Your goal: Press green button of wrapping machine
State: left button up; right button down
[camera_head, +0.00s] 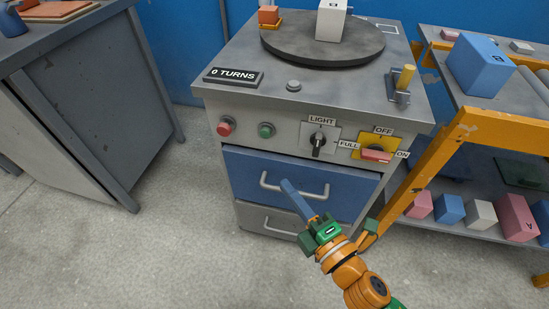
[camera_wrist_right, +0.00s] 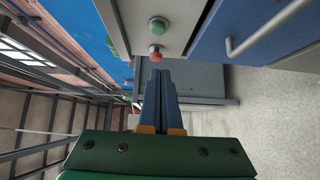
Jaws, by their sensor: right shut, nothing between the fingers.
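The wrapping machine (camera_head: 220,98) stands in the middle of the head view. Its green button (camera_head: 265,130) is on the front panel, just right of the red button (camera_head: 226,126). In the right wrist view the green button (camera_wrist_right: 157,24) is near the top and the red button (camera_wrist_right: 156,55) is below it, just beyond my fingertips. My right gripper (camera_head: 286,183) is shut and empty, in front of the blue drawer and below the buttons in the head view. It also shows in the wrist view (camera_wrist_right: 160,73). No contact with a button is visible. My left gripper is out of view.
The front also has a LIGHT knob (camera_head: 318,142), a red-handled switch (camera_head: 377,155) and a blue drawer handle (camera_head: 290,192). A turntable (camera_head: 290,46) carrying a white box is on top. An orange-framed shelf (camera_head: 435,155) is close on the right; open floor lies left.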

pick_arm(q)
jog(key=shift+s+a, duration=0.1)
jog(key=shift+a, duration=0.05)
pick_arm(e)
jog(key=shift+s+a+r, duration=0.1)
jog(key=shift+a+r, duration=0.05)
jog(key=shift+r, duration=0.15)
send_near(261, 133)
jog(key=a, duration=0.4)
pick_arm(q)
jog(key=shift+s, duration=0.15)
pick_arm(e)
jog(key=w, duration=0.3)
jog(key=w+d, duration=0.1)
jog(key=w, duration=0.1)
jog(key=shift+w+f, duration=0.1)
jog(key=shift+f, duration=0.2)
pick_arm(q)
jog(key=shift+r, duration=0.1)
pick_arm(e)
jog(key=shift+d, duration=0.1)
